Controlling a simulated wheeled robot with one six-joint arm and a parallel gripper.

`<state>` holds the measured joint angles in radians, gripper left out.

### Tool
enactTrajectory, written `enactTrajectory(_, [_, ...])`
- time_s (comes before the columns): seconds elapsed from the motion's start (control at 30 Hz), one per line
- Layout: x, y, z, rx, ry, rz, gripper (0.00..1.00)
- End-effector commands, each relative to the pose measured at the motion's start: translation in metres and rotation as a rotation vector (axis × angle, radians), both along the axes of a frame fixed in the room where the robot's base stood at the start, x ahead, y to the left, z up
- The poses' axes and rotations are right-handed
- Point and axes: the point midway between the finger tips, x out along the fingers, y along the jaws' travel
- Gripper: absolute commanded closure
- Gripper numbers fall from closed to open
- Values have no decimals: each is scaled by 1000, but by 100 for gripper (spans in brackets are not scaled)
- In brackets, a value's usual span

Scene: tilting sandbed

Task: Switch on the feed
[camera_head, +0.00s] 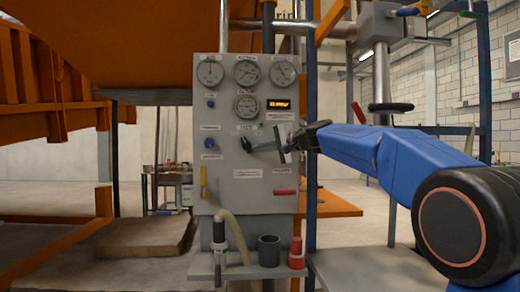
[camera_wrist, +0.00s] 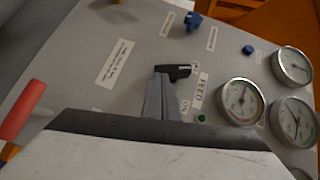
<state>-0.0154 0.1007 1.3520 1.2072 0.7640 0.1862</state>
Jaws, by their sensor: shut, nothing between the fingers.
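The feed switch is a black lever (camera_wrist: 174,71) on the grey control panel, beside the FEED label (camera_wrist: 200,91) in the wrist view. A small green lamp or button (camera_wrist: 201,118) sits by that label. In the head view the black lever (camera_head: 246,145) is at the panel's middle, below the gauges. My gripper (camera_wrist: 161,80) is shut and empty, its grey fingertips right at the lever; whether they touch it I cannot tell. In the head view my gripper (camera_head: 256,148) reaches in from the right. The fingers partly hide the lever's base.
The panel (camera_head: 207,124) carries several round gauges (camera_head: 246,72), a blue knob (camera_wrist: 193,20), a yellow lever (camera_head: 203,181) and a red handle (camera_head: 284,192). A hose (camera_head: 235,235), a dark cup (camera_head: 269,250) and a red object (camera_head: 297,253) are below. A blue post (camera_head: 312,100) stands right of the panel.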

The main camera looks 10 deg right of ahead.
Motion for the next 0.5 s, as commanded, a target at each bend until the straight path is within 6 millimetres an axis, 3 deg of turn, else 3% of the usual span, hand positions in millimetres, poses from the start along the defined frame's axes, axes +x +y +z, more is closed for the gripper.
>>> enactTrajectory(0.5, [0,1,-5,98,-3,0,100])
